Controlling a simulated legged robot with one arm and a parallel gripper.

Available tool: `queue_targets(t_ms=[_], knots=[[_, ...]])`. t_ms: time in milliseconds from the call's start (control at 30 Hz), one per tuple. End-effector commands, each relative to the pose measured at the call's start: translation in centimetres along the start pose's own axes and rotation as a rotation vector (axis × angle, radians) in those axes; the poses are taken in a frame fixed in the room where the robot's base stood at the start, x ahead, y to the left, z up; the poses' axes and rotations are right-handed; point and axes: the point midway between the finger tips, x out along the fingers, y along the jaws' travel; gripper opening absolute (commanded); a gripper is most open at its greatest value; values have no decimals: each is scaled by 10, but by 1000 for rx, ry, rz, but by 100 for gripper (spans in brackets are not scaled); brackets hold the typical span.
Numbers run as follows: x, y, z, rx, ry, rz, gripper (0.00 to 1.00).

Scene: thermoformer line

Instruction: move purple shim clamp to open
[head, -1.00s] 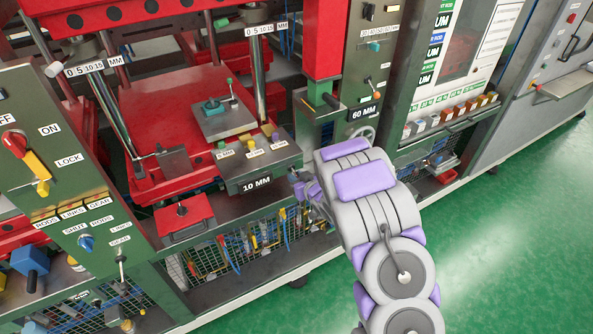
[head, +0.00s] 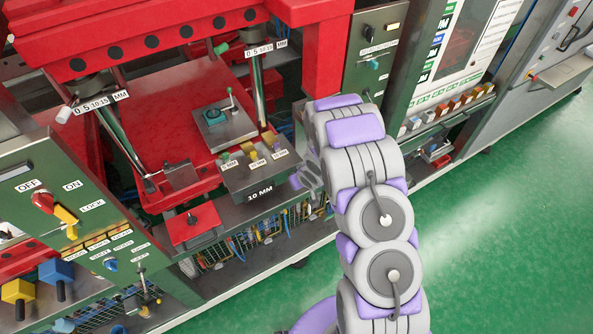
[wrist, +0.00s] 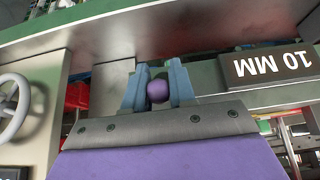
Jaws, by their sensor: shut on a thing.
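The purple shim clamp shows in the wrist view as a round purple knob (wrist: 158,91) between the two blue-grey fingers of my gripper (wrist: 159,84). The fingers are shut on the knob. The rest of the clamp is hidden, so I cannot tell its position. In the head view my gripper (head: 307,180) is at the right end of the block marked 10 MM (head: 260,193), and my arm hides the knob there.
A handwheel (wrist: 12,108) is left of my gripper in the wrist view. Green and yellow knobs stand on the block's top. A red press plate (head: 165,115) lies behind it. A control panel with a red and yellow lever (head: 42,202) is at left. Green floor (head: 500,210) is clear at right.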

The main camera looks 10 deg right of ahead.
Motion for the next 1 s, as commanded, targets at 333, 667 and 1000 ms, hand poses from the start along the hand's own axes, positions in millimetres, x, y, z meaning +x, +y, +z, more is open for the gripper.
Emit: queue_targets(t_ms=[333,667,1000], knots=[[-4,-1,-2,-1,-35,0,0],[-3,-1,-2,-1,-35,1,0],[-5,-2,1,0,-39,1,47]])
